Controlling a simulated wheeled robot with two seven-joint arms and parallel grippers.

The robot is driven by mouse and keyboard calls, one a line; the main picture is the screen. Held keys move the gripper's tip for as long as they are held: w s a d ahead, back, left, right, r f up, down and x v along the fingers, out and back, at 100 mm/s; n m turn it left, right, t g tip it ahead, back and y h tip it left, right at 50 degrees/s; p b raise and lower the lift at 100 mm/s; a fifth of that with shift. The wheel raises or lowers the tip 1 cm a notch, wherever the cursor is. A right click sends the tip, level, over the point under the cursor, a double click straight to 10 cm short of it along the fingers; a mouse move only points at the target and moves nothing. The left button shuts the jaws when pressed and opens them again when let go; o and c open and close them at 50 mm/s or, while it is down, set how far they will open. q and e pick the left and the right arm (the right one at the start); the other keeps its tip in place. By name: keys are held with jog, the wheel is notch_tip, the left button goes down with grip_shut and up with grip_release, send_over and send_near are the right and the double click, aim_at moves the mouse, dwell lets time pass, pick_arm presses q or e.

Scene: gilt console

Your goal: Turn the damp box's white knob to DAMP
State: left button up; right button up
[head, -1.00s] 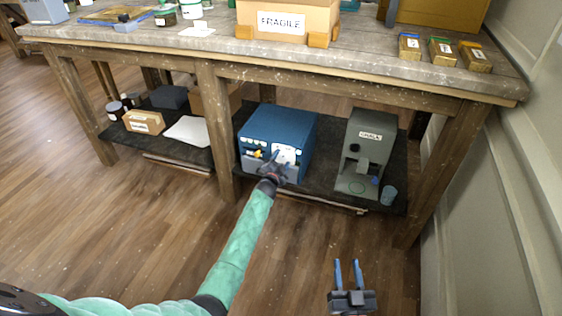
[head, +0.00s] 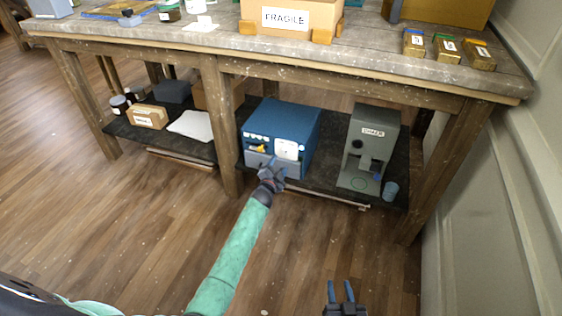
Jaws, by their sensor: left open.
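The blue box (head: 296,121) stands on the low shelf under the workbench and appears to be the damp box. Its front carries a white panel (head: 287,149), a row of small white labels and a yellow spot. My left gripper (head: 274,164) is open in front of the lower part of the box's front, just below and left of the white panel. I cannot tell whether it touches the box. My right gripper (head: 340,290) is open and empty above the floor, at the bottom of the view.
A grey machine (head: 371,146) and a small blue-grey cup (head: 390,190) stand right of the blue box. A table leg (head: 222,130) rises to its left. The bench top (head: 350,52) overhangs the shelf. The floor in front is clear.

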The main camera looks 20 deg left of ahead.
pick_arm(q)
jog(key=shift+s, duration=0.65)
pick_arm(e)
jog(key=shift+s+f+g, duration=0.3)
jog(key=shift+f, duration=0.6)
